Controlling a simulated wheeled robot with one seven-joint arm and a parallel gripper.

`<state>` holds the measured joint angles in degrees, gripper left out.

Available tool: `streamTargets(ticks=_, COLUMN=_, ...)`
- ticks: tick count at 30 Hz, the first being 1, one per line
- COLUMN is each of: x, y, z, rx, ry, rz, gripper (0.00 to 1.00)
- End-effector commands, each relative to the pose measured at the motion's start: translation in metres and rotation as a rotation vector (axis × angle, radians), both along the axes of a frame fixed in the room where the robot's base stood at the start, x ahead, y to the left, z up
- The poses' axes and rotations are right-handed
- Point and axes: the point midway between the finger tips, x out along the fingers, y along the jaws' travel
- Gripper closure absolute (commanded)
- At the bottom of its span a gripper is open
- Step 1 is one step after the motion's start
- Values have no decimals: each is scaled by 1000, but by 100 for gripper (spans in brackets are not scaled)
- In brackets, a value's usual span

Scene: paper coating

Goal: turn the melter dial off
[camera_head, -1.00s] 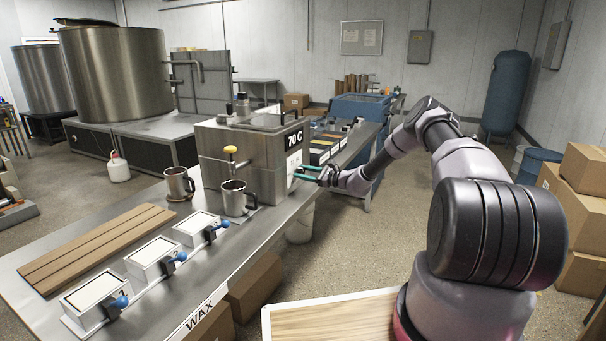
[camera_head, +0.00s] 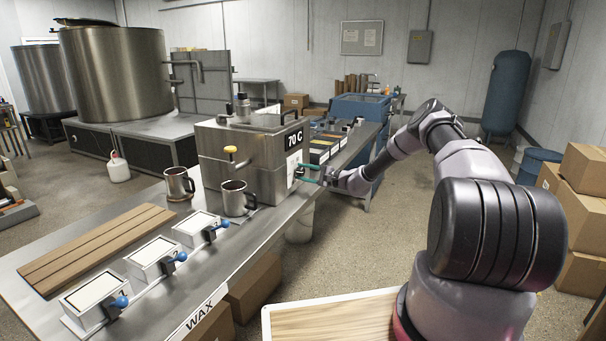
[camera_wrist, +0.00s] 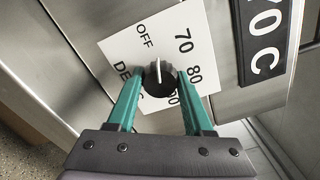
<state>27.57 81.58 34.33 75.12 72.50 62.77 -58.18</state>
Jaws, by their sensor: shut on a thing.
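The melter (camera_head: 240,155) is a steel box on the bench, with a "70 C" sign on its right-hand side. Its black dial (camera_wrist: 159,88) sits on a white label plate (camera_wrist: 118,50), which appears turned in the wrist view. The dial's white pointer mark points up in that picture, between the words OFF and 70. My gripper (camera_wrist: 159,77) has its two teal fingers on either side of the dial and is shut on it. In the head view my gripper (camera_head: 300,172) reaches the melter's side from the right, and the dial is too small to make out.
Two steel mugs (camera_head: 236,198) stand before the melter, near a yellow-handled tap (camera_head: 231,150). Small white trays with blue knobs and wooden boards (camera_head: 95,245) lie on the bench's near part. Open floor lies right of the bench; cardboard boxes (camera_head: 575,205) are stacked at the far right.

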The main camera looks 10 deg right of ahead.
Motion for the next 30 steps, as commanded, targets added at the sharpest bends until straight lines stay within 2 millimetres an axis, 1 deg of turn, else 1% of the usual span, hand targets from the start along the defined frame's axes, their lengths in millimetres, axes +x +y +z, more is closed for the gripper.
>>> streamTargets(ticks=6, x=0, y=-1, z=-1, rx=-90, ry=-122, rz=0, gripper=100)
streamTargets(ticks=13, x=-1, y=0, z=-1, rx=-151, ry=-207, rz=0, gripper=100)
streamTargets(ticks=18, x=-1, y=0, z=-1, rx=-174, ry=-237, rz=0, gripper=100)
streamTargets(ticks=30, x=-1, y=-1, z=-1, rx=-183, ry=-247, rz=0, gripper=100)
